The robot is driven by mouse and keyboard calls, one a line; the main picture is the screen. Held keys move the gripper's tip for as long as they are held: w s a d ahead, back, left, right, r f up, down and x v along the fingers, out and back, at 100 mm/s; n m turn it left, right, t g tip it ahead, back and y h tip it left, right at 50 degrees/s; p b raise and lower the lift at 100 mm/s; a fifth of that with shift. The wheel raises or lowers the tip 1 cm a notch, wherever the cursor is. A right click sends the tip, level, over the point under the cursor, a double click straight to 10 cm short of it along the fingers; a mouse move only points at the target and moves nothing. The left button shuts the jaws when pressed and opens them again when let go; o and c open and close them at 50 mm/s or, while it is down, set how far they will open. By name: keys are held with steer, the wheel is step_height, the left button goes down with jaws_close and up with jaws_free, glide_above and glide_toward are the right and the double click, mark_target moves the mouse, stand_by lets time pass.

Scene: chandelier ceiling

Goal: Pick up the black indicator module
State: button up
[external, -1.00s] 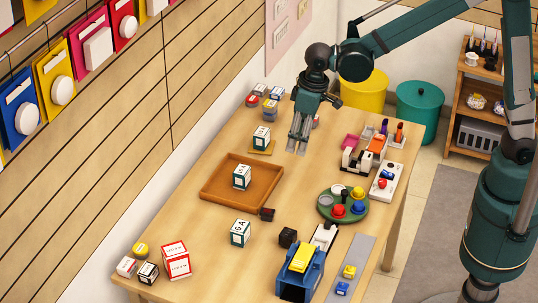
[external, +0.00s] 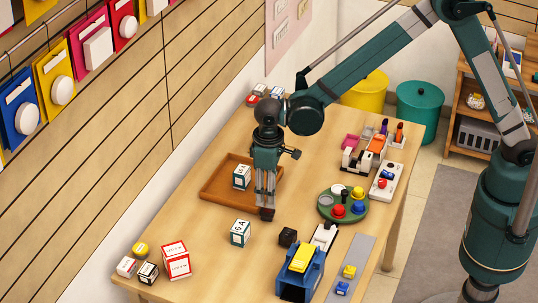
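A small black block (external: 267,215) with a reddish face lies on the table just off the front right corner of the brown tray; it may be the black indicator module. My gripper (external: 265,206) points straight down at this block, its fingertips at or just above the block's top and partly hiding it. I cannot tell whether the fingers touch it or are closed on it. A second black cube (external: 288,237) sits farther right and nearer the front, apart from my gripper.
The brown tray (external: 213,193) holds a white-and-green box (external: 241,177). Another such box (external: 240,233) stands in front. A green round tray (external: 335,217) with coloured pieces and a blue-and-yellow device (external: 301,272) are to the right.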

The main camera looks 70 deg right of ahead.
mark_target(267, 211)
steer(key=shift+f, duration=0.15)
steer(key=shift+f, duration=1.3)
steer(key=shift+w+f+b, duration=0.2)
steer(key=shift+f+b, duration=0.4)
steer(key=shift+f, duration=2)
steer(key=c, duration=0.9)
